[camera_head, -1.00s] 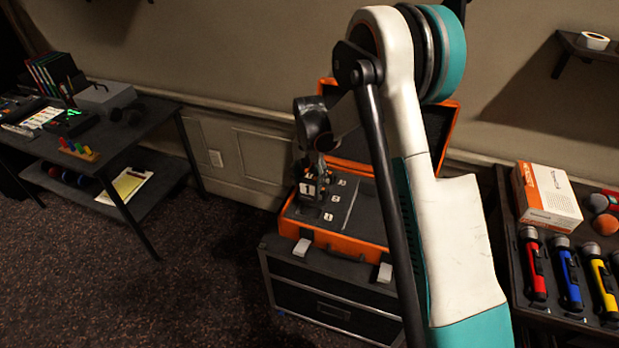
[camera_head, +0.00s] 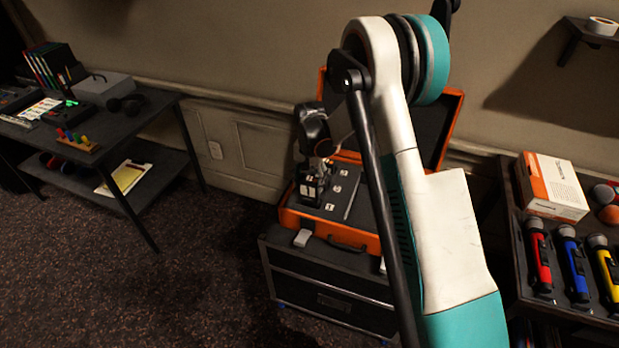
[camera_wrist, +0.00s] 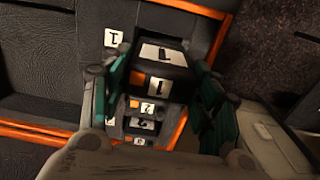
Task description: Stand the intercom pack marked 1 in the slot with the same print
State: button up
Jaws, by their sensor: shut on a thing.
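My gripper (camera_wrist: 163,85) is shut on a black intercom pack (camera_wrist: 160,86) with white labels marked 1 on its top and side. In the head view the pack (camera_head: 309,190) is upright at the left part of an orange case (camera_head: 352,239) with a dark insert. A white print marked 1 (camera_wrist: 113,38) lies on the insert just left of the pack in the wrist view. The pack and fingers hide the surface beneath, so I cannot tell how deep the pack sits in a slot. Further numbered prints (camera_head: 337,188) run along the insert.
The case's open lid (camera_head: 431,125) stands behind. The case rests on a dark drawer unit (camera_head: 330,288). On the right are a tray of coloured microphones (camera_head: 571,266) and a white-orange box (camera_head: 551,188). A desk (camera_head: 130,122) stands at the left.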

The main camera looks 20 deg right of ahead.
aim_at(310, 195)
jog(key=shift+f+b, duration=1.35)
jog(key=shift+f, duration=1.9)
jog(key=shift+f+b, duration=0.3)
jog(key=shift+b, duration=0.35)
jog(key=o, duration=1.4)
jog(key=shift+c, duration=0.2)
